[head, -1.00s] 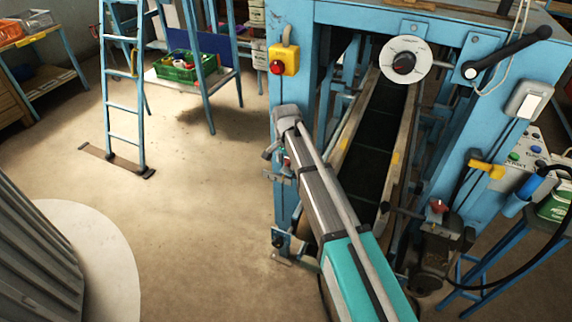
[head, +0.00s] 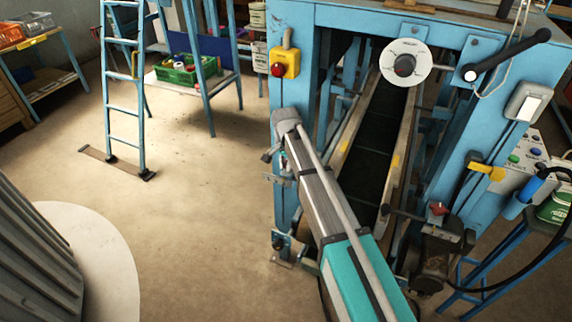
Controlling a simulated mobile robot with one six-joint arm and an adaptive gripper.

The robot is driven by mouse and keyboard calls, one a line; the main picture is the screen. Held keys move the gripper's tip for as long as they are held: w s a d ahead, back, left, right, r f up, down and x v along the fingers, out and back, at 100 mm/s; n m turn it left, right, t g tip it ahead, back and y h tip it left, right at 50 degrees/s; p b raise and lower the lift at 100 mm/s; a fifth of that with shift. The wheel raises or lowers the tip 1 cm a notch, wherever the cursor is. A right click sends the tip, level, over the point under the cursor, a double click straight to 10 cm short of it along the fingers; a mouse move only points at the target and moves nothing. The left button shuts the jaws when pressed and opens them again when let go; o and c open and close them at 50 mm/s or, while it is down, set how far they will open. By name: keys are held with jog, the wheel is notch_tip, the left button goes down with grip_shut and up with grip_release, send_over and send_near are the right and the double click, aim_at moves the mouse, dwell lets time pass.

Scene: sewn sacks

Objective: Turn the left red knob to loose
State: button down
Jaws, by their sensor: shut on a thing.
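The blue machine frame (head: 470,110) stands at the right with a dark conveyor belt (head: 372,150) inside it. My arm reaches up from the bottom to the frame's left post. My gripper (head: 269,156) is at that post, beside a grey bracket (head: 278,178), mostly hidden by my own wrist. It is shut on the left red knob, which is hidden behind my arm. The other red knob (head: 437,208) shows on the right side of the belt, apart from my gripper.
A yellow box with a red button (head: 285,63) is on the left post above my wrist. A white dial (head: 405,63) and black crank (head: 508,54) are on the top beam. A blue ladder (head: 124,100) stands left. The floor between is clear.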

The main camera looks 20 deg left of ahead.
jog(key=shift+w+d+n, duration=0.1)
jog(key=shift+w+n, duration=0.2)
jog(key=shift+d+n, duration=0.2)
jog(key=shift+n, duration=0.9)
jog(key=shift+c, duration=2.3)
grip_release()
jog(key=shift+w, duration=0.15)
jog(key=shift+s+f, duration=0.1)
jog(key=shift+s, duration=0.3)
